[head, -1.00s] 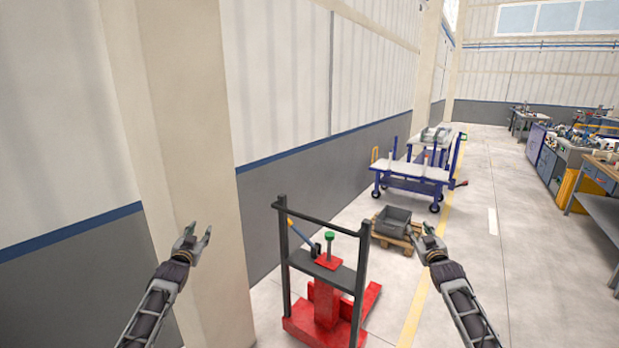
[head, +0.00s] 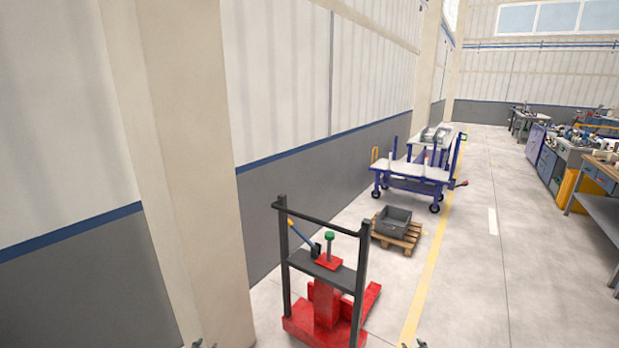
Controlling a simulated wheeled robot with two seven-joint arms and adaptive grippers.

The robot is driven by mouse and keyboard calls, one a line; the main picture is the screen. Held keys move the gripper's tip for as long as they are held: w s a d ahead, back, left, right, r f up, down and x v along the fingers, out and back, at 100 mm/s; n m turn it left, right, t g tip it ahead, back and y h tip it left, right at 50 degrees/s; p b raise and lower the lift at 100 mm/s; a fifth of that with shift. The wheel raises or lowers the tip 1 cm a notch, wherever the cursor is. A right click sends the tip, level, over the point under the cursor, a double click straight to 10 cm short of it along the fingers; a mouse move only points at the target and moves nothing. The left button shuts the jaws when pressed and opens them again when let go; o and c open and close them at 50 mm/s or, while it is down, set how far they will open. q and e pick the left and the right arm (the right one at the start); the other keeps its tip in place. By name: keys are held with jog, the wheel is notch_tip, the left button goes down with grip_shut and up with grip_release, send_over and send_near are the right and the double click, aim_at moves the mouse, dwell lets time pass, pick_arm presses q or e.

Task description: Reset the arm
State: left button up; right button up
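Only the tips of my two grippers show, at the bottom edge of the head view. My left gripper (head: 204,345) is at the foot of the cream pillar in the picture. Its fingertips look apart, with nothing seen between them. My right gripper (head: 413,345) is beside the yellow floor line. Its fingertips also look apart and empty. Both arms and the rest of both grippers are out of view below.
A red hydraulic press with a dark frame (head: 325,265) stands close in front. Behind it a grey crate (head: 392,220) sits on a wooden pallet (head: 408,238). A blue cart (head: 410,172) stands farther back. Workbenches (head: 570,150) line the right. The floor right of the yellow line is clear.

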pick_arm(q)
jog(key=s+d+f+g, duration=0.2)
jog(key=s+f+g, duration=0.3)
jog(key=s+f, duration=1.9)
pick_arm(e)
jog(key=s+a+f+g, duration=0.2)
jog(key=s+f+g, duration=0.3)
jog(key=s+f, duration=1.9)
pick_arm(q)
jog(key=s+d+f+g, duration=0.1)
jog(key=s+f, duration=0.3)
jog(key=s, duration=1.2)
jog(key=s+d+f+g, duration=0.2)
jog(key=s+f+g, duration=0.2)
jog(key=s, duration=1.3)
jog(key=shift+s+f, duration=0.2)
jog(key=shift+s, duration=0.05)
pick_arm(e)
jog(key=s+a+f+g, duration=0.1)
jog(key=s+f, duration=0.3)
jog(key=s, duration=1.2)
jog(key=s+a+f+g, duration=0.2)
jog(key=s+f+g, duration=0.2)
jog(key=s, duration=1.3)
jog(key=shift+s+f, duration=0.2)
jog(key=shift+s, duration=0.05)
